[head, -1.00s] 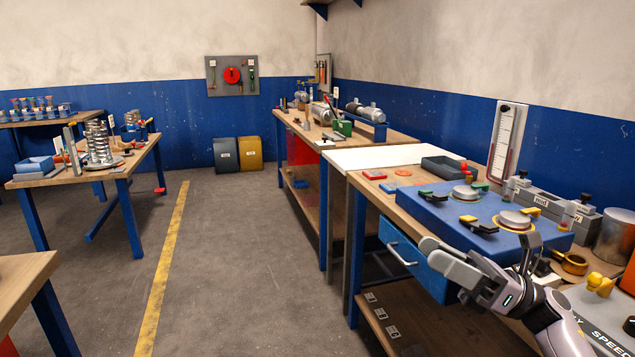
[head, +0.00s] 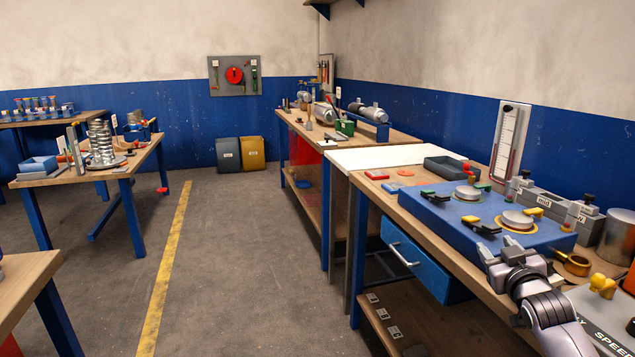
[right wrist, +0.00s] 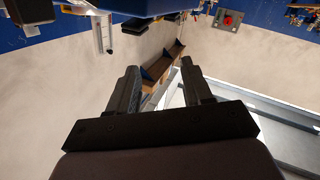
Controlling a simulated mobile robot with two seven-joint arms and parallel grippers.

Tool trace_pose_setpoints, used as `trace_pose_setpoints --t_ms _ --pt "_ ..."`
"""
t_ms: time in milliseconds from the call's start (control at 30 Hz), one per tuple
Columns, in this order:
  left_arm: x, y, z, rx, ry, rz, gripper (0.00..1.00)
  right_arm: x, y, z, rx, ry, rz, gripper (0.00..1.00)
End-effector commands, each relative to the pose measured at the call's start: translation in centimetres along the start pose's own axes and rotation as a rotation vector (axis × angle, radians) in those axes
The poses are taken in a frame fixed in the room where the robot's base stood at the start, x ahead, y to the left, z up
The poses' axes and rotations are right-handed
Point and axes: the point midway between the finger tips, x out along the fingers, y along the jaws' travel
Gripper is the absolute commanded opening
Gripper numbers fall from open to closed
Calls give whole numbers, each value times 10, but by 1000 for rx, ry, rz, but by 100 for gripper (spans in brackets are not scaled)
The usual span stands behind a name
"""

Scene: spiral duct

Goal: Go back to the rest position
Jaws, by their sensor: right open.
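My right gripper (head: 512,254) is in the lower right of the head view, in front of the near edge of a blue fixture plate (head: 480,220) on the right bench. It is open, and nothing shows between its fingers. Its two dark fingers also show apart and empty in the right wrist view (right wrist: 160,72). The grey right arm comes in from the bottom right, over the bench edge. My left gripper is not in view.
The blue plate carries round metal discs and black and yellow clamps. An open blue drawer (head: 424,262) juts from the right bench (head: 437,236). A brass ring (head: 571,263) and yellow knob (head: 603,285) lie close to my right arm. The floor (head: 240,260) is clear.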

Motion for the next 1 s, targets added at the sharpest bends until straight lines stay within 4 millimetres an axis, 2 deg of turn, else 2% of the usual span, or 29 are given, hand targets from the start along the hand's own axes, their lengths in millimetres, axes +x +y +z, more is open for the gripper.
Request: trace_pose_setpoints --t_ms 33,267,467,600,800,900,1000 --pt "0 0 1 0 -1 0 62 -10 -16 20 -3 -22 -25 50" --pt "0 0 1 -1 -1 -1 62 -63 -76 94 6 -114 -121 50" --pt "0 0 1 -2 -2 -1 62 -137 -131 160 39 -220 -215 50" --pt "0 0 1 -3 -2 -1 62 -198 -163 198 73 -300 -274 50" --pt "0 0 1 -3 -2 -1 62 -289 -198 234 132 -416 -342 50" --pt "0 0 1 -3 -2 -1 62 -328 -209 244 161 -467 -364 50" --pt "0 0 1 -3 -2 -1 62 -358 -215 248 183 -505 -378 50"
